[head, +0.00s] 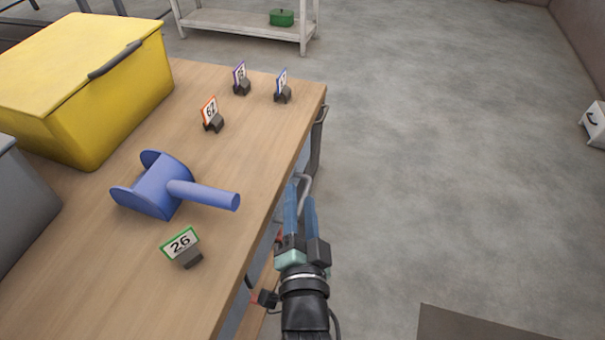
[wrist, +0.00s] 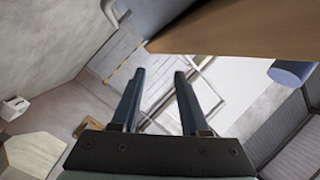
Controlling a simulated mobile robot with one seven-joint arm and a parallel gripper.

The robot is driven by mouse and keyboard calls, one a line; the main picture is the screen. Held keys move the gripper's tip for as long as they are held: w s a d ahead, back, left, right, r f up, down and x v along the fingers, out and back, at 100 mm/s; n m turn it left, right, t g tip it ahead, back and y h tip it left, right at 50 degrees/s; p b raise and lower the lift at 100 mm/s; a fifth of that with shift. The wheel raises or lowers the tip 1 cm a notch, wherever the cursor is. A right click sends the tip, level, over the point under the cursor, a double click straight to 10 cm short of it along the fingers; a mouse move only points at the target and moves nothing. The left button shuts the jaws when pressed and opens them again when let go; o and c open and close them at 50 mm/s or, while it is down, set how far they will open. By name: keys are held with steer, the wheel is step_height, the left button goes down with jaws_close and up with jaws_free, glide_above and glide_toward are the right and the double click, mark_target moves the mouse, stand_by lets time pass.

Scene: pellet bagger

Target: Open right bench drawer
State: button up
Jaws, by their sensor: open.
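The wooden bench (head: 120,270) runs along the left of the head view, its edge also showing in the wrist view (wrist: 250,35). Below its right edge is a narrow strip of grey-blue front, mostly hidden by the bench top. A pale grey bar like a handle (head: 305,184) shows by my fingertips; I cannot tell whether they touch it. My gripper (head: 300,194) is open beside the bench edge. In the wrist view its fingers (wrist: 160,80) are apart with nothing between them.
A white shelf with a green box (head: 281,18) stands behind.

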steer(key=m+g+p, duration=0.1)
steer(key=m+g, duration=0.1)
glide_toward(302, 198)
steer(key=s, duration=0.3)
steer(key=b+x, duration=0.3)
steer(key=x, duration=1)
steer(key=shift+d, duration=0.1)
jaws_close()
stand_by(0.5)
